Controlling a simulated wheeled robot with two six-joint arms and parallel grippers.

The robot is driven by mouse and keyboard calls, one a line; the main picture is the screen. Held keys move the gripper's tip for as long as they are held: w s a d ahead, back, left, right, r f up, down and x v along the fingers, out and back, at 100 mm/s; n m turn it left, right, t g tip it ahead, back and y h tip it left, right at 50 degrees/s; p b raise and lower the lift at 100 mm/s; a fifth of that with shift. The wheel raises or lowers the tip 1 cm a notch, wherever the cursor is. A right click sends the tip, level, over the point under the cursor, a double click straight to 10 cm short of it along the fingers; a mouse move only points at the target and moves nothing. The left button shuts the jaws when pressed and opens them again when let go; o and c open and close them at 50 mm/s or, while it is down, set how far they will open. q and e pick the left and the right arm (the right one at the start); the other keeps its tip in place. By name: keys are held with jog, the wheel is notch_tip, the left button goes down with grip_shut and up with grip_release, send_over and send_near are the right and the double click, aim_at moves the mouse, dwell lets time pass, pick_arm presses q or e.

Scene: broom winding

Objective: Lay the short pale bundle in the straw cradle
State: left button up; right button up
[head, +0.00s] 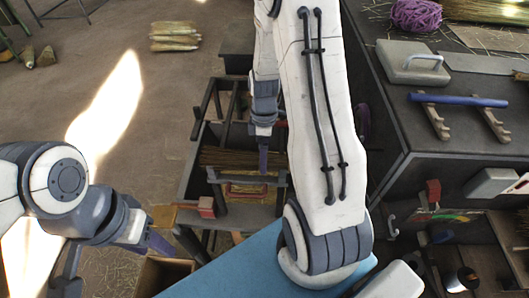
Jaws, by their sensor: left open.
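Short pale bundles (175,36) lie stacked on the floor at the top left, apart from both grippers. I cannot tell which one is the task's bundle. A dark wooden rack with straw lying in it (222,158) stands at the centre and looks like the straw cradle. My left gripper (156,242), at the lower left, is open with nothing visible in it, left of and nearer than the rack. My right gripper (263,155) hangs down over the rack. Its purple fingers show almost edge-on, so its opening is unclear. My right arm hides the rack's right side.
A dark bench (430,175) fills the right side. On it are purple twine (416,14), a grey block with a handle (413,62) and a blue-purple rod (458,100) on wooden supports. A wooden box (163,275) stands at the bottom. Open floor (90,55) lies at the upper left.

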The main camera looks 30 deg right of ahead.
notch_tip(320, 180, up, 10)
jog(key=w+d+b, duration=0.1)
jog(key=shift+w+r+b, duration=0.2)
jog(key=shift+b, duration=0.15)
jog(key=shift+a, duration=0.1)
